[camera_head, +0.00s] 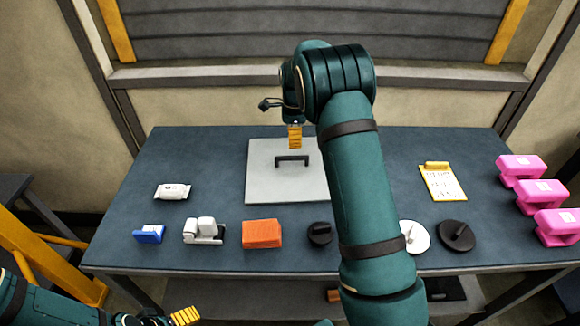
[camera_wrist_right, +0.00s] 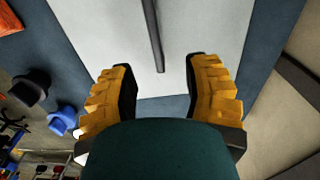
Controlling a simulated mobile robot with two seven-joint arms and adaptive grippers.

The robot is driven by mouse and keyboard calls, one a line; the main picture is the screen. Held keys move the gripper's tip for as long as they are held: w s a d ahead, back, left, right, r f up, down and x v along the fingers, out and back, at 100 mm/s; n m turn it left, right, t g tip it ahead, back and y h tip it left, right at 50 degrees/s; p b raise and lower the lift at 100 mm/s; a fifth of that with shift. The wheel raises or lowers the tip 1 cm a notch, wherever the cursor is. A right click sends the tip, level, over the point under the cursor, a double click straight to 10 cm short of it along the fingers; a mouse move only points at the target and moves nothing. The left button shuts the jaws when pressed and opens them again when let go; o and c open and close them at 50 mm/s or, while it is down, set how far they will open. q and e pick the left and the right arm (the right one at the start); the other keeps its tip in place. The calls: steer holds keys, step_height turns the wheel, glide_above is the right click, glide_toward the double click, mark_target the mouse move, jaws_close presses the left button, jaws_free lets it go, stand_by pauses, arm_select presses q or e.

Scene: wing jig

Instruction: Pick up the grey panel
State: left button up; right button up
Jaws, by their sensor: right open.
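The grey panel (camera_head: 270,187) lies flat on the dark blue table, with a black bar handle (camera_head: 292,159) standing on top of it. My right arm hides part of its right side. My right gripper (camera_head: 295,138) is above the panel's far edge, just behind the handle. In the right wrist view, my right gripper (camera_wrist_right: 160,78) is open and empty over the panel (camera_wrist_right: 105,30), with the handle (camera_wrist_right: 154,35) ahead between the finger lines. My left gripper (camera_head: 184,317) shows only in part at the bottom edge, away from the panel; its opening is unclear.
On the table (camera_head: 380,170), a white packet (camera_head: 172,191), blue box (camera_head: 149,234), white device (camera_head: 204,231), orange box (camera_head: 262,234) and black knob (camera_head: 320,233) lie left and front. A clipboard (camera_head: 442,183), dark disc (camera_head: 456,235) and several pink blocks (camera_head: 521,168) are right.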

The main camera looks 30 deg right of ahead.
mark_target(292, 156)
step_height(292, 156, down, 5)
steer(key=shift+r, duration=0.2)
steer(key=f, duration=0.2)
steer(key=a+f+b, duration=0.1)
steer(key=f, duration=0.1)
steer(key=shift+s+f, duration=0.1)
steer(key=shift+f, duration=0.05)
steer(key=shift+d+f, duration=0.1)
steer(key=shift+f, duration=0.45)
jaws_close()
steer(key=shift+r, duration=0.15)
